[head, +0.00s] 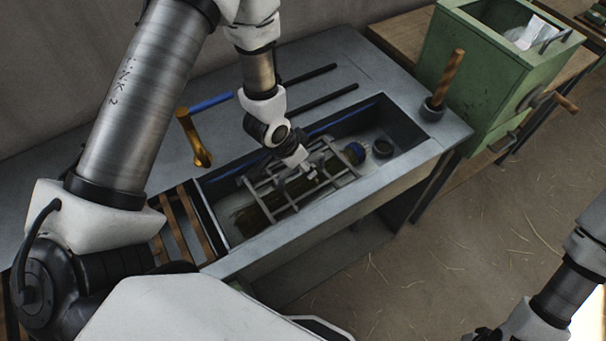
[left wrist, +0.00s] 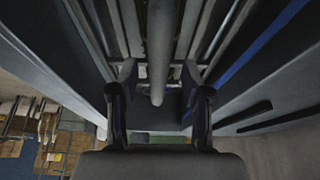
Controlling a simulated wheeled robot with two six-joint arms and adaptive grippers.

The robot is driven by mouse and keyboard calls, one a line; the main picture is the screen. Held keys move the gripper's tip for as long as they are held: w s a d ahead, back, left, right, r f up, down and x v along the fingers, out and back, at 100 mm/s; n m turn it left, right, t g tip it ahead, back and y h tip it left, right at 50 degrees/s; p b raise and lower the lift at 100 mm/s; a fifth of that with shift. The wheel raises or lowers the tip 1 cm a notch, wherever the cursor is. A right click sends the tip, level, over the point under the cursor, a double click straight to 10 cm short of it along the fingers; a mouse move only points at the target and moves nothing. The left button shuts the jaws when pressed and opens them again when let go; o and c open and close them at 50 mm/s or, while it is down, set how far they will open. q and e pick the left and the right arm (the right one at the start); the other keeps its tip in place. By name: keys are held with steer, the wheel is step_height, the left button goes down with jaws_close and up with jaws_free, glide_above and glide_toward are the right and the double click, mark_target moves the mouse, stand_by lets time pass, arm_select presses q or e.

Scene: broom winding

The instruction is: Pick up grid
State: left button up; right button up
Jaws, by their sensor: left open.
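The grid (head: 335,187), a grey metal frame of parallel bars, lies in the sunken trough of the grey bench in the head view. My left gripper (head: 306,168) is over the middle of the grid, pointing down at it. In the left wrist view the left gripper (left wrist: 159,70) is open, its two fingers on either side of a central bar of the grid (left wrist: 160,40). I cannot tell if the fingers touch it. My right gripper (head: 487,335) is partly cut off at the lower right edge of the head view, away from the bench.
A yellow-brown tool (head: 194,140) and black rods (head: 307,74) are on the bench behind. A wooden handle (head: 449,75) stands near a green machine (head: 475,75).

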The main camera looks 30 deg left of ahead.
arm_select(q)
steer(key=shift+s+r, duration=0.2)
steer(key=shift+s, duration=0.05)
steer(key=shift+w+f, duration=0.15)
steer(key=shift+f, duration=0.15)
jaws_close()
